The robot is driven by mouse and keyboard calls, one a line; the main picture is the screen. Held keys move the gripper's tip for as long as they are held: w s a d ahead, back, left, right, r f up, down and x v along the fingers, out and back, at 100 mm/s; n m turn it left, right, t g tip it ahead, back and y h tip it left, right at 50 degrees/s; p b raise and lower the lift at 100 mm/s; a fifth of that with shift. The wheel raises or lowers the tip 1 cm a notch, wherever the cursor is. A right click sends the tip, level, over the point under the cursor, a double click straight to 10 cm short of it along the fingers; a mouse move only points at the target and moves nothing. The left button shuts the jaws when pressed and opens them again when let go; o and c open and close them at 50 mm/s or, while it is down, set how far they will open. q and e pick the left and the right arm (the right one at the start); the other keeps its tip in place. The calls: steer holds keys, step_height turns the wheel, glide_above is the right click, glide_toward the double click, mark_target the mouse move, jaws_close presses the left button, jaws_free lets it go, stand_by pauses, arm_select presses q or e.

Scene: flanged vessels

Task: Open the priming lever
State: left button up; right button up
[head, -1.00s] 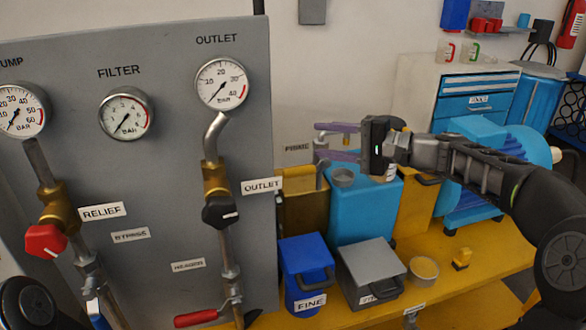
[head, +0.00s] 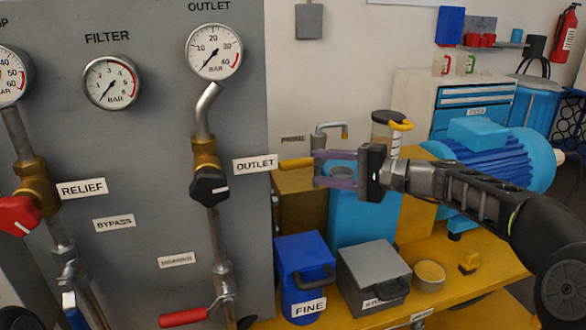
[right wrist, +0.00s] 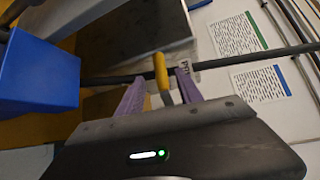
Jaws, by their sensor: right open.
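The priming lever (head: 297,163) is a yellow handle below the small PRIME label (head: 293,139), just right of the grey panel's edge. It also shows in the right wrist view (right wrist: 160,72), where its yellow grip and grey stem lie between my purple fingers. My right gripper (head: 318,169) is open, with its fingertips at the lever's right end. In the right wrist view the gripper (right wrist: 158,84) has a gap on both sides of the lever. Part of the lever is hidden behind the fingers in the head view. My left gripper is not in view.
The grey panel (head: 130,180) with gauges and valves stands at left. A blue tank (head: 350,225) is below my gripper; a bent pipe (head: 330,130) rises behind it. The FINE bin (head: 303,265) and a grey box (head: 372,270) stand on the yellow bench.

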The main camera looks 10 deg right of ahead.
mark_target(299, 165)
steer(key=shift+p+x, duration=0.45)
steer(key=shift+x, duration=3.5)
steer(key=shift+c, duration=0.4)
jaws_close()
